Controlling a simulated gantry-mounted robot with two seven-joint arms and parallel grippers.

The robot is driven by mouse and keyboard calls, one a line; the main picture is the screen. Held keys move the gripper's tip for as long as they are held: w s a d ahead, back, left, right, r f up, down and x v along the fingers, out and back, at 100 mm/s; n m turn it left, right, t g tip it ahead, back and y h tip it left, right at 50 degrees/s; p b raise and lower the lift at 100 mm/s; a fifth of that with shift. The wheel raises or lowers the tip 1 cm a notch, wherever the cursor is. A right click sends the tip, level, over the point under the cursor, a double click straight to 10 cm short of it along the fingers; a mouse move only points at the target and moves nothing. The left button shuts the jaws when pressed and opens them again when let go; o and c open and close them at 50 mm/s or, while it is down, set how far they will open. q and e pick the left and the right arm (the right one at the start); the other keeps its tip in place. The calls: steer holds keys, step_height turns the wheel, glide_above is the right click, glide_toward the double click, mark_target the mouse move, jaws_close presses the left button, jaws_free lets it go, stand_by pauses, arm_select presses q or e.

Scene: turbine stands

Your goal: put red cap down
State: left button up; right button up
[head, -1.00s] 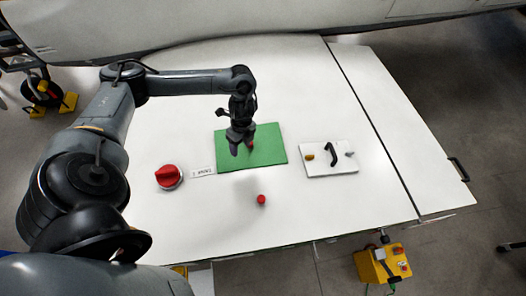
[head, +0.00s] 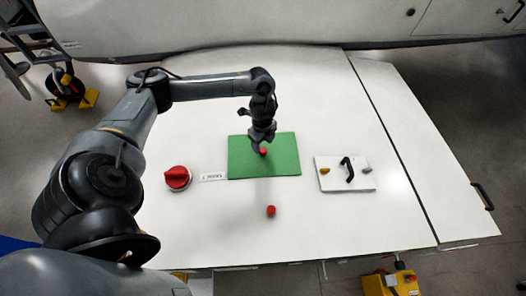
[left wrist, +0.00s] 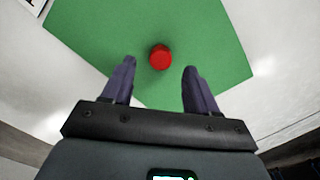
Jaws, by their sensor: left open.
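A red cap (head: 263,151) is on the green mat (head: 285,164), under my left gripper (head: 260,145). In the left wrist view the red cap (left wrist: 160,57) rests on the green mat (left wrist: 90,28), just beyond and between the fingertips. The left gripper (left wrist: 156,75) is open, with a clear gap on both sides of the cap. A second small red cap (head: 271,211) stands on the bare white table in front of the mat. My right gripper does not show in either view.
A white plate (head: 345,183) with a black handle is on the right. The white table (head: 330,235) is clear near its front edge.

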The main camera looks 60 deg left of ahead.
mark_target(263, 150)
arm_select(q)
steer(key=shift+f, duration=1.85)
steer(key=shift+w, duration=0.1)
jaws_close()
steer(key=shift+r, duration=0.2)
